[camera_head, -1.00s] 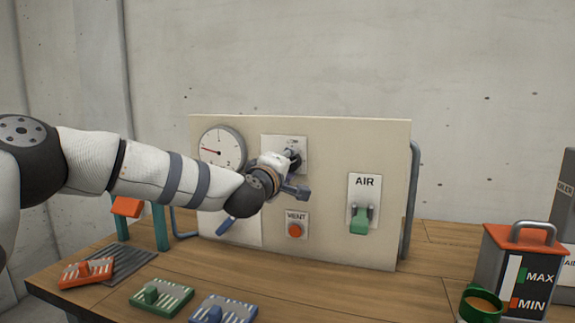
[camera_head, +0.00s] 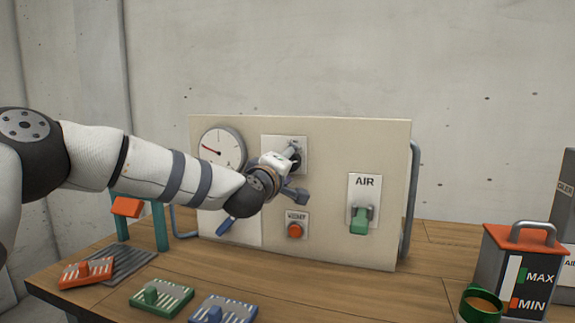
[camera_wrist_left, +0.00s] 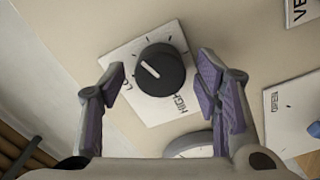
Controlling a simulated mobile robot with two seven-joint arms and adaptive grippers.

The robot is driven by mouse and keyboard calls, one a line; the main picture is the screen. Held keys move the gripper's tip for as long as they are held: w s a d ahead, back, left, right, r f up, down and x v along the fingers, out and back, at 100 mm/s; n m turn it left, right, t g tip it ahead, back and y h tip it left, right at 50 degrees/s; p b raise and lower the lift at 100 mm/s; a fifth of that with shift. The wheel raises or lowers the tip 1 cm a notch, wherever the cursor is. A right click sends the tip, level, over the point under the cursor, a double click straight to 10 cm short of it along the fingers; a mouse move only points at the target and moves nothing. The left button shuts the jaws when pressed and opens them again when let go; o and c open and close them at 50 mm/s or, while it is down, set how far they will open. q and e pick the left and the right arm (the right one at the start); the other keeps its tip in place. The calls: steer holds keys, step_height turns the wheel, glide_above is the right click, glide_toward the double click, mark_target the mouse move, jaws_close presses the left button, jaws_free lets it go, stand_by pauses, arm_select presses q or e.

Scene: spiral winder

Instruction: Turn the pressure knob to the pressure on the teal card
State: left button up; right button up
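The black pressure knob (camera_wrist_left: 160,70), with a white pointer line, sits on a white plate marked LO and HIGH (camera_wrist_left: 180,108) in the left wrist view. Its line points toward the upper left of that picture. My left gripper (camera_wrist_left: 162,72) is open, one finger on each side of the knob, with a gap on both sides. In the head view my left gripper (camera_head: 287,160) is at the knob's plate (camera_head: 298,142) and hides most of the knob. The round gauge (camera_head: 222,148) has a red needle pointing left, slightly up. I cannot make out a teal card. My right gripper is not in view.
The panel (camera_head: 345,145) also carries a red button (camera_head: 295,230) and a green AIR switch (camera_head: 359,220). A blue handle (camera_head: 226,226) is low left. Red, green and blue slotted blocks (camera_head: 162,297) lie in front. A MAX/MIN can (camera_head: 520,270) stands right.

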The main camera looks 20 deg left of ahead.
arm_select(q)
steer(key=s, duration=1.2)
steer(key=shift+a, duration=0.2)
